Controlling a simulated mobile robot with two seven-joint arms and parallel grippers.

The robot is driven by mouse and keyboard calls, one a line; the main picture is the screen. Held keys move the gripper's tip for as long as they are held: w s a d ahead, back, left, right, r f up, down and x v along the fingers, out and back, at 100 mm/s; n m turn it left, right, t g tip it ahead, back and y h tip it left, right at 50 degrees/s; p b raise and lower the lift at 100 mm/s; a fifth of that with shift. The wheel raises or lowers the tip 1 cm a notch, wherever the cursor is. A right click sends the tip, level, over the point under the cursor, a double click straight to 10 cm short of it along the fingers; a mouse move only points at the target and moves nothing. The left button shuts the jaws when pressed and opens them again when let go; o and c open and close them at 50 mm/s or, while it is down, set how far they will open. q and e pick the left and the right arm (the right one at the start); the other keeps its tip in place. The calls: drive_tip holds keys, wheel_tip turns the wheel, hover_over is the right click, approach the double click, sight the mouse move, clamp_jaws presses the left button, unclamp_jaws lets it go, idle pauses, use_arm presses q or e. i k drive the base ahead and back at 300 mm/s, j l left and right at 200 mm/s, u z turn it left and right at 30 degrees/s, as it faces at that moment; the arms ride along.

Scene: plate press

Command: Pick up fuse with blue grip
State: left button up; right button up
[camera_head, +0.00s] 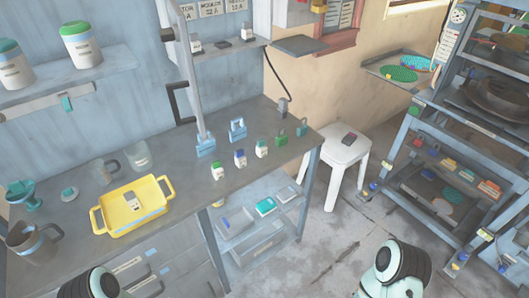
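The fuse with a blue grip (240,161) stands on the grey workbench (185,205), a white block with a dark blue top. It is the middle one in a row of three similar pieces. A fuse with a dark reddish-brown top (217,173) stands to its left, and one with a green top (261,151) to its right. Parts of my arms show at the bottom left and bottom right edges. Neither gripper's fingers are in view.
Blue padlock-shaped pieces (237,131) and green padlocks (281,139) stand behind and right of the row. A yellow tray (104,222) holds a small block. A white stool (344,158) stands right of the bench. A metal rack (408,131) stands at the far right.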

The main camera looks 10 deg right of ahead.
sight(240, 160)
drive_tip(key=i+l, duration=0.15)
drive_tip(key=l, duration=0.2)
drive_tip(key=i+l, duration=0.2)
drive_tip(key=l, duration=0.15)
drive_tip(key=i+l+u, duration=0.1)
drive_tip(key=l, duration=0.25)
drive_tip(key=i+l, duration=0.25)
drive_tip(key=l, duration=0.1)
